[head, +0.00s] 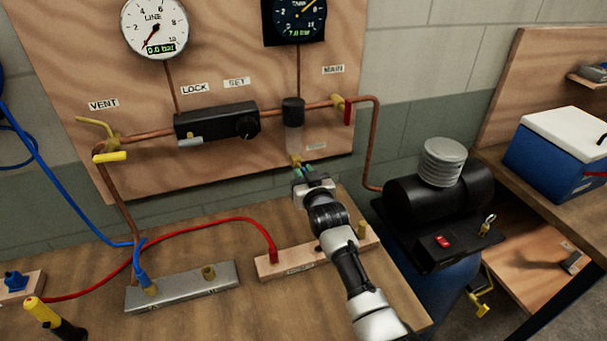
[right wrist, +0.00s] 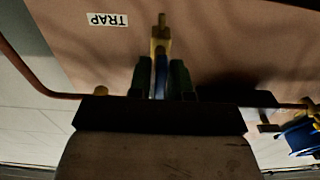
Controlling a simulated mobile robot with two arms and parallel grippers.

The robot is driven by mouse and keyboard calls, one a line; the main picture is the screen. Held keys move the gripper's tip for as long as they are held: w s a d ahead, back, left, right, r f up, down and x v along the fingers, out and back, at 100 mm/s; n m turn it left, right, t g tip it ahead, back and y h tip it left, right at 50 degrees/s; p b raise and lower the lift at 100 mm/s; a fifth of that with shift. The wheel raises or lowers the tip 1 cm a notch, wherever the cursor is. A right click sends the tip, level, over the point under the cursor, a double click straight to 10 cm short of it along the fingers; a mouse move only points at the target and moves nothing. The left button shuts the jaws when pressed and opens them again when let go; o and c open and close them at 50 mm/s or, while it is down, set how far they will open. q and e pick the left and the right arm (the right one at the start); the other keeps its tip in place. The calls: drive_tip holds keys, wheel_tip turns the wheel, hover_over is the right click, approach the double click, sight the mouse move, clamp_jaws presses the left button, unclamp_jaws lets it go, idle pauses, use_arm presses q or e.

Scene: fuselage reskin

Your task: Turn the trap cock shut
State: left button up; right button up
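The trap cock (head: 295,160) is a small brass fitting under the clear trap bowl (head: 293,138) on the wooden panel. In the right wrist view the brass cock (right wrist: 160,42) stands just beyond my fingertips, near the upside-down TRAP label (right wrist: 107,20). A narrow blue piece (right wrist: 159,80), apparently its lever, lies between the two green fingers. My right gripper (head: 303,172) is right below the cock, and its fingers also show in the wrist view (right wrist: 161,75). The fingers are close together around the blue piece, but whether they press on it I cannot tell. My left gripper is not in view.
A black regulator block (head: 216,122) and copper pipe (head: 150,134) run across the panel. The MAIN valve with a red handle (head: 347,110) is to the right. A red hose (head: 215,221) crosses the bench to a wooden block (head: 318,256). A compressor (head: 438,195) stands right.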

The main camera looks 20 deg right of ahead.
drive_tip(key=shift+o, duration=1.3)
drive_tip(key=shift+s, duration=0.1)
drive_tip(key=s+b, duration=0.2)
drive_tip(key=s, duration=0.8)
drive_tip(key=shift+s+d, duration=0.15)
drive_tip(key=shift+s, duration=0.2)
